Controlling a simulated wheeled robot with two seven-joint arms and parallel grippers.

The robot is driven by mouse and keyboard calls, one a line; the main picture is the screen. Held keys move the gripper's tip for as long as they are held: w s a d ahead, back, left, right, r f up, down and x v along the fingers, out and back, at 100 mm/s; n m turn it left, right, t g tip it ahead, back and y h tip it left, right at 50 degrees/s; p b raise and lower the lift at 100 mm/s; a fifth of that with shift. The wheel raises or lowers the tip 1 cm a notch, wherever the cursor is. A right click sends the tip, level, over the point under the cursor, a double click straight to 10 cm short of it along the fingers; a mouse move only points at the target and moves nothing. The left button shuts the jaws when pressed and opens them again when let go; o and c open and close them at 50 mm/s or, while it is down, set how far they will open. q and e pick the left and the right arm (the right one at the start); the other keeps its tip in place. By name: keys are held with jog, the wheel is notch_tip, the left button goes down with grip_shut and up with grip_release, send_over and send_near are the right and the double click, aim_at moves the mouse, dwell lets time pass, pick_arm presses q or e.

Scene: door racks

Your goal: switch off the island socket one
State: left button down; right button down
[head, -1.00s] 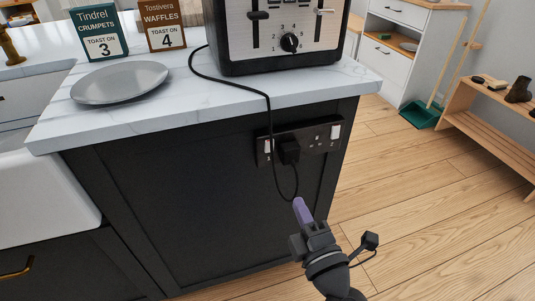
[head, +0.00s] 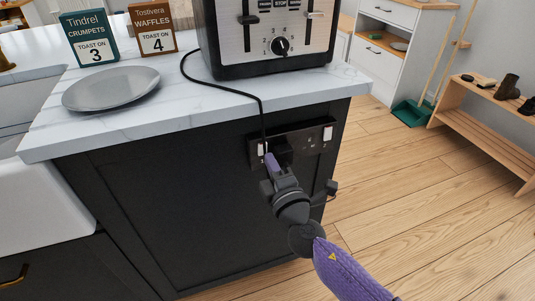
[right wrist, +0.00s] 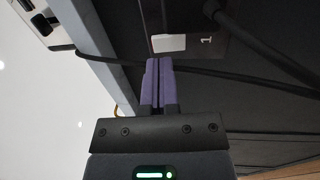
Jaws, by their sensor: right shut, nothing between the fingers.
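The island socket is a dark double wall plate (head: 309,135) on the black end panel of the island, with a white rocker switch at each end. The left rocker (head: 261,149) also shows in the right wrist view (right wrist: 168,43), beside a printed "1". A black plug (head: 284,151) sits in the left outlet, and its cable runs up to the toaster. My right gripper (head: 270,161) is shut and empty, its purple fingertips just below the left rocker. In the right wrist view the fingertips (right wrist: 159,64) point at the rocker's lower edge; contact cannot be told. My left gripper is out of view.
The toaster (head: 268,35), a grey plate (head: 110,88) and two recipe-like boxes, teal (head: 90,38) and brown (head: 152,30), stand on the white worktop. The black cable (head: 232,91) hangs over its edge close to my fingers. Open wooden floor lies to the right.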

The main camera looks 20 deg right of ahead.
aim_at(263, 141)
jog(key=shift+w+r, duration=0.15)
jog(key=shift+w, duration=1.15)
notch_tip(263, 141, up, 2)
jog(key=shift+w+g+p, duration=0.15)
jog(key=shift+g+p, duration=0.15)
jog(key=shift+p, duration=0.9)
jog(key=shift+f+b, duration=0.3)
jog(key=shift+f, duration=0.15)
